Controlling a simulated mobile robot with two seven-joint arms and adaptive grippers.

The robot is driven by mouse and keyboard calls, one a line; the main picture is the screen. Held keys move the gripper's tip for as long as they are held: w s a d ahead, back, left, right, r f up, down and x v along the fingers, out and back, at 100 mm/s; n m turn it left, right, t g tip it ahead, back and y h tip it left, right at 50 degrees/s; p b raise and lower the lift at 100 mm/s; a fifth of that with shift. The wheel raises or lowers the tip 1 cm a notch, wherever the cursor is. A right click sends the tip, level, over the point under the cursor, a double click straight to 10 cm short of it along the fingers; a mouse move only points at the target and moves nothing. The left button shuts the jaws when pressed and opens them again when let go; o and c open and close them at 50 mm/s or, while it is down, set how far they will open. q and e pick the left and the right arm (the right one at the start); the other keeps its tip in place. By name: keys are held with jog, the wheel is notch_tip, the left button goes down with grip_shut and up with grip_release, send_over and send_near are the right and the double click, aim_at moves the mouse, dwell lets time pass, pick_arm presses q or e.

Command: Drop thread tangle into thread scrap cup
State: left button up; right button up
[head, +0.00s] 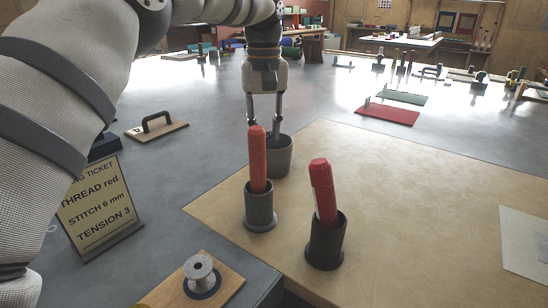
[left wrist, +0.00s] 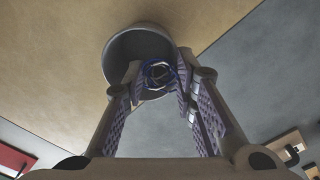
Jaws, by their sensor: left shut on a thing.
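My left gripper (head: 265,122) comes down over the grey thread scrap cup (head: 282,158), with its fingertips at about the rim. In the left wrist view the gripper (left wrist: 158,84) is shut on a small blue and white thread tangle (left wrist: 158,70). The tangle shows in front of the opening of the cup (left wrist: 118,50). How high it is above the cup's floor I cannot tell. In the head view the tangle is hidden, and an orange roll covers part of the fingertips. My right gripper is not in view.
An orange roll (head: 257,160) stands upright in a grey holder (head: 260,207), close in front of the cup. A red roll (head: 322,190) leans in a dark holder (head: 326,243). A ticket sign (head: 97,212) and a spool (head: 199,270) are nearer.

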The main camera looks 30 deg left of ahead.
pick_arm(q)
jog(key=o, duration=0.8)
notch_tip(320, 180, up, 8)
jog(key=shift+f, duration=0.2)
